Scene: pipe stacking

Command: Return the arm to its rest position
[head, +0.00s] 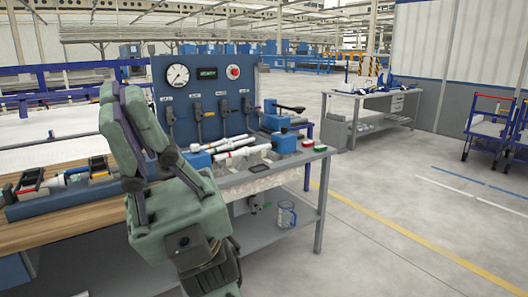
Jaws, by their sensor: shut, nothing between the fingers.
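My gripper (120,93) is in the left part of the head view, raised with its fingers pointing up and a little left. It is shut and empty. Its green palm and dark wrist reach down to the bottom edge of the picture. It appears in front of the workbench (312,172) and hides part of the bench top and the left part of the blue panel (215,88). White pipes (242,154) lie on the bench to the right of the gripper, apart from it in the picture.
A blue valve block (284,143) and small red and green buttons stand at the bench's right end. Left, a wooden top (60,228) carries a blue rack (70,203) of parts. A clear jug (287,214) stands on the lower shelf.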

